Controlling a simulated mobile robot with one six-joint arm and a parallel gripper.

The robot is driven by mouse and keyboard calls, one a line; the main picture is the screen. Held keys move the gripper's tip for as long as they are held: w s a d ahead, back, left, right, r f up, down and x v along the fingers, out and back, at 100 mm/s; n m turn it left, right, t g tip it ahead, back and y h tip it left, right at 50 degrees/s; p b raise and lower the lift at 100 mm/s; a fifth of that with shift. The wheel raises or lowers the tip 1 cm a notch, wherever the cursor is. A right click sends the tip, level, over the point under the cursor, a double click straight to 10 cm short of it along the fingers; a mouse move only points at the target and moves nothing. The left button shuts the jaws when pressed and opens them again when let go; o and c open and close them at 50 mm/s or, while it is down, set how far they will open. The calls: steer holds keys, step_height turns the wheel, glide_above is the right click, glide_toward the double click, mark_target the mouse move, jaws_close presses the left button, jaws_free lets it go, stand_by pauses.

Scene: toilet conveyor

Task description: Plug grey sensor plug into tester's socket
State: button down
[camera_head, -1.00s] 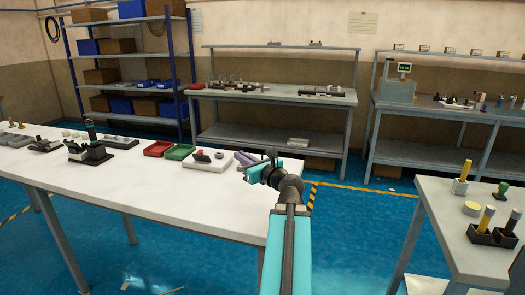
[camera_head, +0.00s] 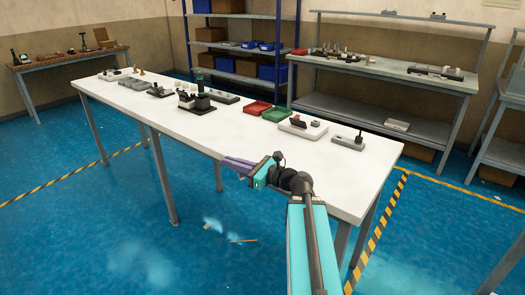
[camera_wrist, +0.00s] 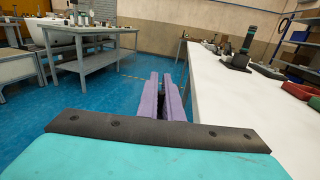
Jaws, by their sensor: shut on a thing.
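My gripper (camera_head: 238,164) has purple fingers and is held out beside the near long edge of the white table. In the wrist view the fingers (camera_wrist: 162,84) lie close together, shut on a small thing. That thing is almost wholly hidden between them, so I cannot make out its shape or confirm it is the grey sensor plug. A white box with a dark part and a red part (camera_head: 302,127) stands near the table's right end. A grey block with a dark upright pin (camera_head: 350,141) stands right of it. I cannot tell which device is the tester, and no socket is discernible.
The white table (camera_head: 250,140) also bears a green tray (camera_head: 276,114), a red tray (camera_head: 257,107) and a dark device (camera_head: 197,103). Shelves (camera_head: 235,45) and a grey bench (camera_head: 385,75) stand behind. The blue floor (camera_head: 100,215) at the left is open.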

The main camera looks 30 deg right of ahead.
steer(key=a+f+n+g+y+b, duration=0.1)
steer(key=a+f+n+g+y, duration=0.15)
steer(key=a, duration=0.65)
steer(key=a+f+n+g+y+b, duration=0.1)
steer(key=a+f+n+g+y, duration=0.15)
steer(key=a, duration=0.65)
step_height(320, 180, down, 9)
steer(key=a+y+b, duration=0.1)
steer(key=a+b, duration=0.1)
steer(key=b, duration=0.6)
steer(key=shift+s+a, duration=0.25)
steer(key=shift+s, duration=0.2)
steer(key=shift+s, duration=0.15)
